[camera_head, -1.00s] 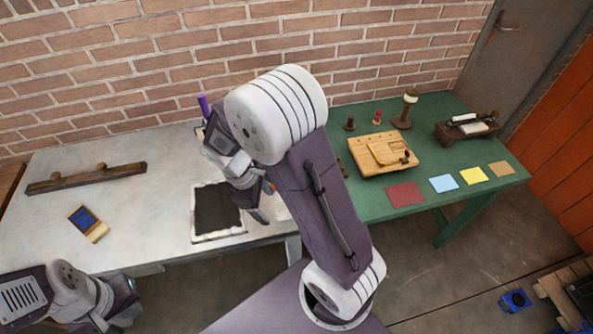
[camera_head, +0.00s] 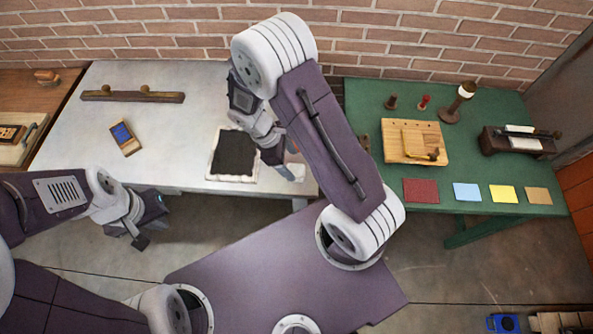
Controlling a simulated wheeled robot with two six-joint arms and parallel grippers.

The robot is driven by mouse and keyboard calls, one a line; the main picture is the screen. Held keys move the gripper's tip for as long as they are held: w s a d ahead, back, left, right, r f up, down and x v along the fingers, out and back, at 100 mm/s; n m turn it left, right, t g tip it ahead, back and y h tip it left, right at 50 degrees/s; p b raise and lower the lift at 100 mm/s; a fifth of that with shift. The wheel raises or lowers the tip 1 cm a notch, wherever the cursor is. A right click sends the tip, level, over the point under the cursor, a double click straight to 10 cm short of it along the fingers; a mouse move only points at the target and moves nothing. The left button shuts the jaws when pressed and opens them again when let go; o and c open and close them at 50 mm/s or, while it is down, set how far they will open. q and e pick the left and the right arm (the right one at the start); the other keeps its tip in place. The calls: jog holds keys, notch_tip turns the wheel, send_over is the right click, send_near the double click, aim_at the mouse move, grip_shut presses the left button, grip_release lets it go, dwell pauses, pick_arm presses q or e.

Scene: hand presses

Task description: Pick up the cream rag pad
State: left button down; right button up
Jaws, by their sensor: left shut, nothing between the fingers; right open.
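A small cream-white patch, likely the cream rag pad (camera_head: 294,173), lies at the front right edge of the pale metal table (camera_head: 185,135). My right gripper (camera_head: 279,153) hangs just behind and left of it, pointing down and open. The gripper and its arm hide part of the table around it, and I cannot tell whether the gripper touches the patch. My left gripper (camera_head: 148,231) is shut and empty, in front of the table and over the floor, well away from the pad.
A black slab with a white border (camera_head: 235,153) lies left of my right gripper. The green table (camera_head: 370,95) holds a wooden board (camera_head: 397,130), coloured squares and a dark press (camera_head: 520,140).

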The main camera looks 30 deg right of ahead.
aim_at(295, 169)
jog(key=x, duration=0.4)
jog(key=shift+s+a+f, duration=0.2)
jog(key=shift+f, duration=0.25)
jog(key=shift+d+f, duration=0.2)
jog(key=shift+f, duration=0.05)
jog(key=c, duration=1.4)
